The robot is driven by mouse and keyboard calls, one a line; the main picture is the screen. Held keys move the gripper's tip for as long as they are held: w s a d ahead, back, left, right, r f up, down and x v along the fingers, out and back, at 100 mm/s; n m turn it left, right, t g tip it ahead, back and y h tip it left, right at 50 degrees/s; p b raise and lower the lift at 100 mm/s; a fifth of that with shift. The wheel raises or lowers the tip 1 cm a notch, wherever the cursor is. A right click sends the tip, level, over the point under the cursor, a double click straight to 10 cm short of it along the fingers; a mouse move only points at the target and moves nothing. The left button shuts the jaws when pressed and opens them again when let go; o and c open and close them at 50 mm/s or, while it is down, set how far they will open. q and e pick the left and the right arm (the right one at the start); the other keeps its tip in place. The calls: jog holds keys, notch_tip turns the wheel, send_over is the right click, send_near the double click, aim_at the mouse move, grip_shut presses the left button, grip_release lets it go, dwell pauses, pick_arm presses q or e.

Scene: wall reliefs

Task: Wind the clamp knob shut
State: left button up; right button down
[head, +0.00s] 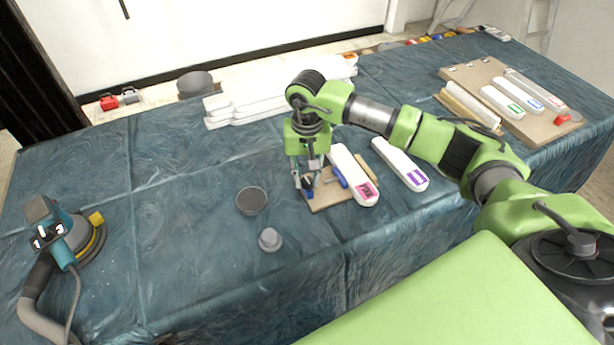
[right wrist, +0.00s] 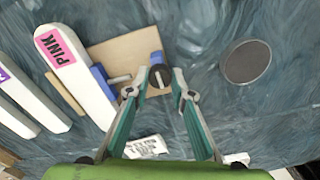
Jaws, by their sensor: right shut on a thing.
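The clamp (right wrist: 103,80) has blue parts and a pale metal rod, and lies against a white bar labelled PINK (head: 348,170) on a small tan board (head: 330,195). The bar also shows in the right wrist view (right wrist: 75,72). The dark round clamp knob (right wrist: 160,76) sits by a blue block (right wrist: 156,59). My right gripper (right wrist: 160,74) has its fingertips on either side of the knob and is shut on it. In the head view my right gripper (head: 305,186) points down at the board's left end and hides the knob. My left gripper is not in view.
A grey cup (head: 251,200) and a small grey knob-shaped piece (head: 270,239) stand left of the board. A white bar with a purple label (head: 402,165) lies to its right. A sander (head: 75,235) is far left. The cloth between sander and cup is clear.

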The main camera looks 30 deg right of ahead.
aim_at(307, 180)
jog(key=m+b, duration=0.1)
jog(key=m, duration=0.1)
jog(key=shift+f+m+b, duration=0.15)
jog(key=shift+m+b, duration=0.15)
jog(key=shift+b, duration=0.1)
jog(key=m+b, duration=0.1)
jog(key=m, duration=0.1)
jog(key=shift+m, duration=0.3)
jog(key=m+b, duration=0.2)
jog(key=m, duration=0.3)
jog(key=shift+b, duration=0.3)
jog(key=shift+r+m, duration=0.2)
jog(key=shift+m, duration=0.1)
jog(key=c, duration=1.8)
grip_release()
jog(key=shift+r, duration=0.1)
notch_tip(307, 180, up, 12)
jog(key=shift+f, duration=0.1)
